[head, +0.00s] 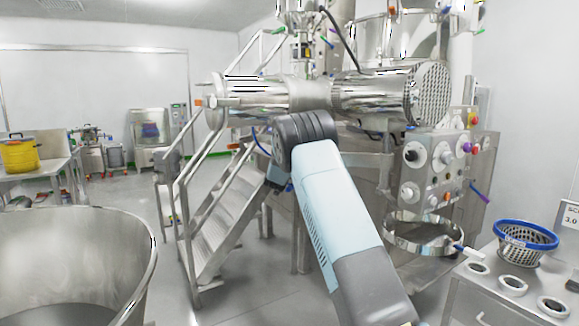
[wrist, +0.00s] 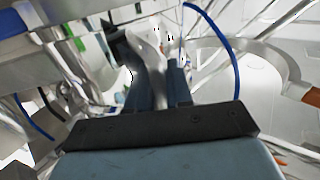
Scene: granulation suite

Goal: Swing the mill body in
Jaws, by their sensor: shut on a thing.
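A large shiny metal body (head: 375,98), which looks like the mill body, lies horizontally across the middle of the head view. Its right end is perforated. My light blue arm rises in front of it, and its black joint covers part of the machine below. My gripper is hidden in the head view. In the wrist view my gripper (wrist: 160,82) has its two dark fingers close together on a shiny, curved metal piece, which looks like a handle (wrist: 150,45). I cannot tell how this piece joins the mill body.
Metal stairs with rails (head: 225,215) stand left of the machine. A control panel (head: 435,165) is on the right, above a metal ring (head: 425,237). A blue-rimmed basket (head: 520,245) sits on the right-hand bench. A large steel bowl (head: 140,275) is front left. A blue hose (wrist: 232,60) curves beside my gripper.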

